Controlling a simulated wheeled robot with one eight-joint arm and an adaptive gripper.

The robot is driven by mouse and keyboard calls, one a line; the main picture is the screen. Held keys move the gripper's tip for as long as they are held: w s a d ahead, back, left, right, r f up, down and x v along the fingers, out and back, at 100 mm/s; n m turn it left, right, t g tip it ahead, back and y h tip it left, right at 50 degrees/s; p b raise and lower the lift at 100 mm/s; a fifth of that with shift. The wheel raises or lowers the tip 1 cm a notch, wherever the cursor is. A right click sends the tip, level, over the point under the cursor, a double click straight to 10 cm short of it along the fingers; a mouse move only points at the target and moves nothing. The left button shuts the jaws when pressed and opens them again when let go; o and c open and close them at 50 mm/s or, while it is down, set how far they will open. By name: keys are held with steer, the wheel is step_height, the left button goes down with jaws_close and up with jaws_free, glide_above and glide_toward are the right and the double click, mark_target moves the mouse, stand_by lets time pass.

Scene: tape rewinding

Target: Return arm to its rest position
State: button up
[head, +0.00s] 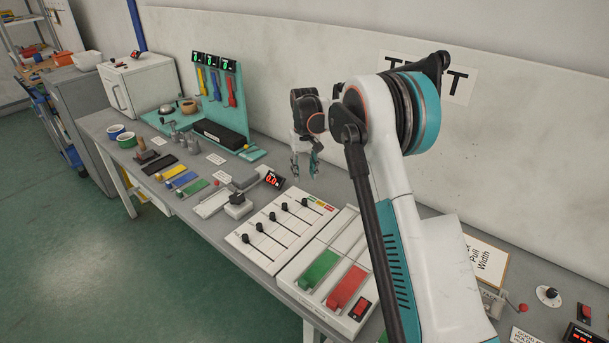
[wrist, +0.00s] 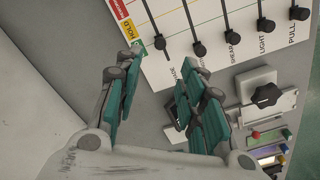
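My gripper (head: 305,166) hangs at the end of my white arm above the grey workbench, behind the slider panel (head: 259,236) in the head view. In the wrist view my gripper (wrist: 158,107) has its two teal-padded fingers spread apart with a gap between them. Nothing shows between the fingers. The slider panel (wrist: 216,72) with its black knobs lies beyond the fingertips in the wrist view. My arm is raised and bent, and its upper part hides some of the bench behind it.
A panel with green and red pads (head: 313,262) lies nearer me. A teal tool rack (head: 238,110) and white cabinet (head: 148,85) stand at the far end. A wall runs behind.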

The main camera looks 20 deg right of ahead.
steer(key=s+a+r+t+b, duration=0.1)
steer(key=s+r+t+b, duration=0.2)
steer(key=s+r, duration=1.55)
steer(key=s+f+t+b, duration=0.1)
steer(key=s+f+t, duration=0.1)
steer(key=s, duration=1)
steer(key=s+a+f+t+b, duration=0.1)
steer(key=s+f, duration=0.4)
steer(key=s, duration=0.8)
steer(key=shift+s+a+f+t, duration=0.15)
steer(key=shift+s+f+t, duration=0.1)
steer(key=shift+t, duration=0.35)
